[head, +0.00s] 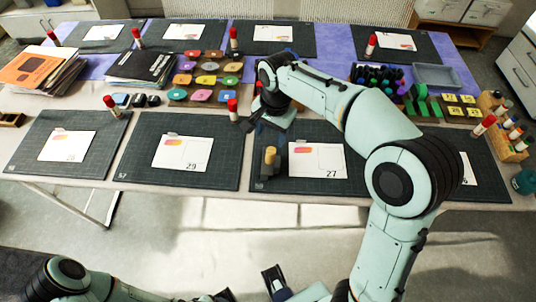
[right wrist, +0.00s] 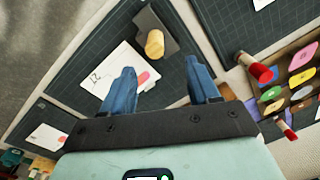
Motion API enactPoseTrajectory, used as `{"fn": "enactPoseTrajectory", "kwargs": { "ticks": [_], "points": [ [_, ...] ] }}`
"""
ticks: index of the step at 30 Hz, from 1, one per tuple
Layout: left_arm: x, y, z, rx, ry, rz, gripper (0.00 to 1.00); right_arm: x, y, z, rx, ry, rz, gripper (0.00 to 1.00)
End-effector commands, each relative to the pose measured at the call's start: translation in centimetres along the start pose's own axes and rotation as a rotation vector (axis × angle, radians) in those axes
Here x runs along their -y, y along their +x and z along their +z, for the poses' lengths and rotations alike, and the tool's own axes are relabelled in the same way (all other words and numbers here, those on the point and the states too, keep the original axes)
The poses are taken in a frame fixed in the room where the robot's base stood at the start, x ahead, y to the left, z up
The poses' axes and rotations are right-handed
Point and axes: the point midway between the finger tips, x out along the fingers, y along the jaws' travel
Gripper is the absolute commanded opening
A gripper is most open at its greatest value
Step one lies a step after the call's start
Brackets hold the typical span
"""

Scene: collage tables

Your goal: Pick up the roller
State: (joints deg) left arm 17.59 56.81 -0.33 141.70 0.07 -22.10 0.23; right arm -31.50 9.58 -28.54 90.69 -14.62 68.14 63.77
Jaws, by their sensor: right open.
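The roller seems to be the short piece with a wooden cylinder (head: 270,158) and a dark part, on the dark mat beside the card marked 27. Its wooden end (right wrist: 155,43) shows in the right wrist view, beyond the gap between the fingertips. My right gripper (head: 265,116) is open and empty, pointing down above the back edge of that mat. In the right wrist view its blue fingers (right wrist: 161,80) are apart, with nothing between them. Parts of my left gripper (head: 248,288) show at the bottom edge, away from the table; most is cut off.
Red-capped glue sticks (head: 233,109) stand near the mats; one is close to my right gripper. Coloured pads (head: 204,80) lie behind, with dark pens and a grey tray (head: 436,77) to the right. The mat (head: 262,176) has bare room around the roller.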

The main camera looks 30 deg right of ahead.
Motion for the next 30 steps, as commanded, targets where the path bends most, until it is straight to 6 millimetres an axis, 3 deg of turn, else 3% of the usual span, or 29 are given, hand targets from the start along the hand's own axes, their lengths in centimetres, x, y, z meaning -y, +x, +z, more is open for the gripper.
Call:
{"fn": "enactPoseTrajectory", "kwargs": {
  "ticks": [1, 6, 14, 21, 30],
  "points": [
    [0.2, 0.4, 0.1, 0.002, -0.001, -0.001, 0.64, -0.1, 1.4, 0.1, 0.002, 0.0, 0.006, 0.6],
    [0.4, 0.9, 0.1, 0.004, -0.002, -0.001, 0.64, -0.1, 4.4, 0.0, 0.002, 0.0, 0.003, 0.6],
    [0.4, 1.2, 0.0, 0.002, -0.002, -0.001, 0.64, -0.2, 6.4, 0.0, 0.001, -0.001, 0.002, 0.6],
    [0.5, 1.7, -0.3, -0.007, 0.0, 0.001, 0.64, -0.7, 10.0, -0.1, 0.002, -0.002, 0.004, 0.6],
    [0.5, 1.8, -0.4, -0.011, 0.0, 0.002, 0.64, -0.6, 11.0, -0.1, 0.002, -0.001, 0.0, 0.6]
  ]
}}
